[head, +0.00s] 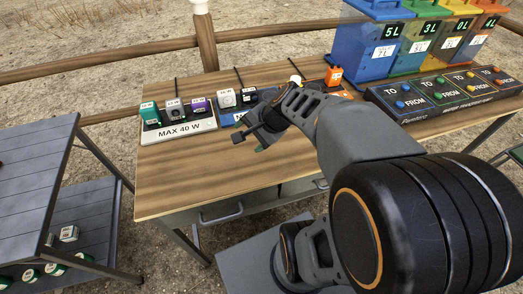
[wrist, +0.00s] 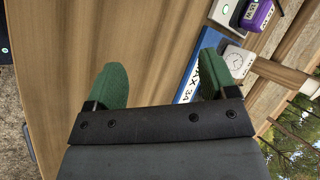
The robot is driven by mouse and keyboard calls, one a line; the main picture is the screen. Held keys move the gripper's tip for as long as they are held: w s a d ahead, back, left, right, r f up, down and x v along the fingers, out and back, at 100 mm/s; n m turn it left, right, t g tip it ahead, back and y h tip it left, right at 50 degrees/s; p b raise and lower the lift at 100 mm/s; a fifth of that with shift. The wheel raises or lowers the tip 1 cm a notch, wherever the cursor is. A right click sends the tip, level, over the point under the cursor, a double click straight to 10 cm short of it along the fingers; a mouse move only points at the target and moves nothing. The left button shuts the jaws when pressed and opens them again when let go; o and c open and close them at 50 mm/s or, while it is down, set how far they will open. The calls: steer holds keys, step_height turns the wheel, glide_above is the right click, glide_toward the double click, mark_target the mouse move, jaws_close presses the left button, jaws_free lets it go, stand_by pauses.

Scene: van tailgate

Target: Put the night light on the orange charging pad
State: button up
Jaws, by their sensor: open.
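A small object with a rounded white top (head: 295,79) shows behind my arm at the table's back; it may be the night light, but my arm hides most of it. A strip of orange (head: 346,94) beside my arm appears to be the orange charging pad, mostly hidden. An orange block-like device (head: 333,75) stands at its back. My gripper (head: 254,142) is open and empty above the table, just in front of the blue pad (head: 240,117). In the wrist view its green fingers (wrist: 160,80) are spread over bare wood, with the blue pad (wrist: 187,82) by the right finger.
A white pad (head: 180,133) marked MAX 40 W holds green, grey and purple devices. A white device (head: 228,98) and a dark one stand on the blue pad. A black button panel (head: 445,95) and coloured bins (head: 365,45) fill the right. The table's front left is clear.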

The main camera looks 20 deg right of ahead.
steer(key=s+n+h, duration=0.1)
steer(key=s+n, duration=0.1)
steer(key=n, duration=0.1)
steer(key=s+a+n+g+h, duration=0.1)
steer(key=n, duration=0.2)
steer(key=s+n+g+h, duration=0.1)
steer(key=s+n, duration=0.1)
steer(key=n, duration=0.1)
steer(key=shift+s+a+f, duration=0.25)
steer(key=shift+s+f, duration=0.05)
steer(key=n+h, duration=0.1)
steer(key=s+d+n, duration=0.1)
steer(key=n, duration=0.1)
steer(key=shift+s+r+h, duration=0.15)
steer(key=shift+s+h, duration=0.05)
steer(key=shift+h, duration=0.2)
